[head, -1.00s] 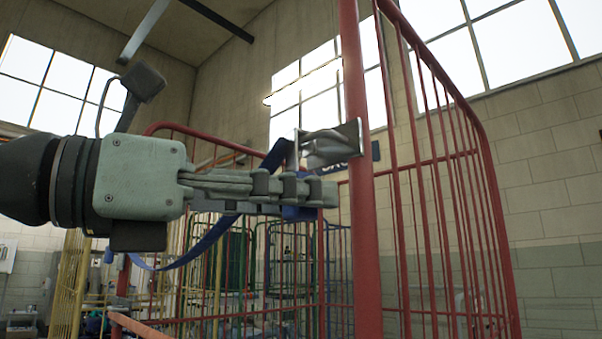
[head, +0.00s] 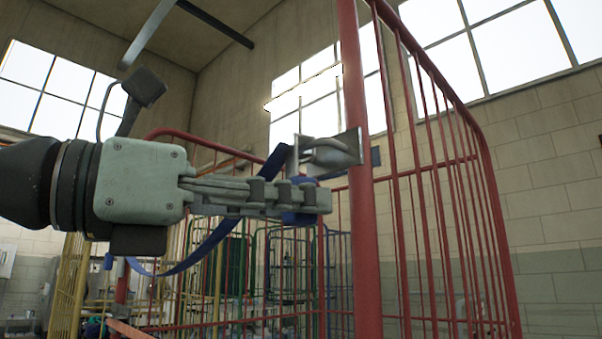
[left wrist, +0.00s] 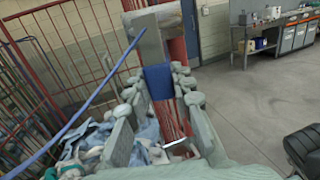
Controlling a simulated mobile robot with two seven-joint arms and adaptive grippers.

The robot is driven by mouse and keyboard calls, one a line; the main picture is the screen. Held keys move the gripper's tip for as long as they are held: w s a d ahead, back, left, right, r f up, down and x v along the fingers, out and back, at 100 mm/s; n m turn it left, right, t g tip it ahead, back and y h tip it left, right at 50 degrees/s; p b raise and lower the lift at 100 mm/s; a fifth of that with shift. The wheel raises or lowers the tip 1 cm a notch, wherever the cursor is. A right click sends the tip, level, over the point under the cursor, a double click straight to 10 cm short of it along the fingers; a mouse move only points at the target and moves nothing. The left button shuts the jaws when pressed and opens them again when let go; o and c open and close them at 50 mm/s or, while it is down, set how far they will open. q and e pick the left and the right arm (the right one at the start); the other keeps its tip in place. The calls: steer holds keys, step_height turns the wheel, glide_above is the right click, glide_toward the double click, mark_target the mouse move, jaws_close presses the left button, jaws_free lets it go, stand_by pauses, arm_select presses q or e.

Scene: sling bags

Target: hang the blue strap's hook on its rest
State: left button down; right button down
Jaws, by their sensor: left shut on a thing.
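My left gripper (head: 312,200) comes in from the left in the head view, beside the red post. It is shut on a blue piece (head: 298,216) at the hook's lower end; the blue piece also shows between the fingers in the left wrist view (left wrist: 157,82). Above the fingers is the strap's metal hook (head: 330,155), close to the post. I cannot tell whether the hook touches its rest, which I cannot separate clearly from the metal. The blue strap (head: 212,243) runs from the hook down behind the gripper and sags left. My right gripper is not in view.
The red post (head: 358,200) and barred red side (head: 440,170) of a cage cart stand just right of the gripper. More coloured cage carts stand behind. In the left wrist view, cloth lies below the fingers and a grey workbench (left wrist: 275,35) stands far off on open floor.

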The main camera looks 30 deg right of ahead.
arm_select(q)
steer(key=shift+r+p, duration=0.4)
steer(key=shift+r, duration=0.7)
steer(key=a+b, duration=0.1)
steer(key=a, duration=0.7)
steer(key=shift+s+f, duration=0.25)
steer(key=shift+s, duration=0.05)
stand_by(0.5)
